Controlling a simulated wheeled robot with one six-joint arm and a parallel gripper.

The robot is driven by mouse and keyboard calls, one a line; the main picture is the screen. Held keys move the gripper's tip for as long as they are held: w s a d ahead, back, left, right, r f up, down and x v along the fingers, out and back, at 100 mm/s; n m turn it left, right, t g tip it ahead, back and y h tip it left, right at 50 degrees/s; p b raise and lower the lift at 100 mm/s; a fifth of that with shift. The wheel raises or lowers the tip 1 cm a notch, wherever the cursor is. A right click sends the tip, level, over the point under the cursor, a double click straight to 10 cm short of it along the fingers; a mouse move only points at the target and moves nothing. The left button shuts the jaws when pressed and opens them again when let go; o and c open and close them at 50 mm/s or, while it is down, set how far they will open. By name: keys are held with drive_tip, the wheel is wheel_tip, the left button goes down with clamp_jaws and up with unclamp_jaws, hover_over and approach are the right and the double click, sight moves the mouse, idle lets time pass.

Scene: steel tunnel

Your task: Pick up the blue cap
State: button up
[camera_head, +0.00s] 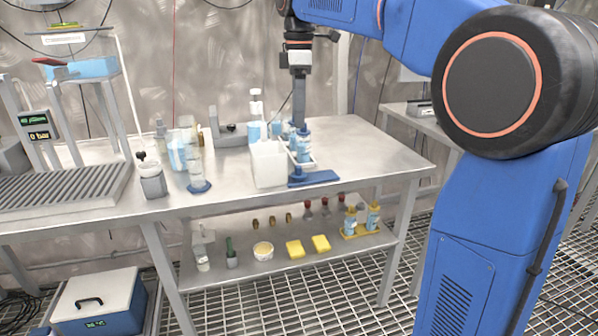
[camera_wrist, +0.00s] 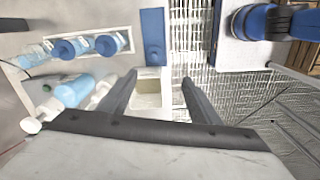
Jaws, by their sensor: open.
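Several bottles with blue caps stand in a white rack (camera_head: 313,162) on the steel table. In the wrist view, the blue caps show from above at upper left, one cap (camera_wrist: 107,44) nearest the fingers and another cap (camera_wrist: 65,48) beside it. In the head view, a capped bottle (camera_head: 303,147) stands in the rack under my gripper (camera_head: 299,118). The caps lie to the left of the fingers there. I cannot tell which cap is meant.
A white open box (camera_head: 269,163) stands beside the rack, with a blue flat piece (camera_head: 314,178) in front. A cylinder with a blue base (camera_head: 199,186) is farther left. The table's right end (camera_head: 375,160) is clear. A lower shelf (camera_head: 222,277) holds small items.

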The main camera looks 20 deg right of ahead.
drive_tip(key=w, duration=0.2)
hover_over(298, 167)
drive_tip(key=shift+n, duration=0.3)
drive_tip(key=f, duration=1.1)
drive_tip(key=shift+w+a+f, duration=0.15)
drive_tip(key=shift+a+f, duration=0.1)
drive_tip(key=shift+f, duration=0.05)
drive_tip(key=shift+d+f, duration=0.15)
drive_tip(key=shift+f, duration=1.25)
drive_tip(key=shift+d+f, duration=0.15)
drive_tip(key=shift+f, duration=1.2)
drive_tip(key=c, duration=1.1)
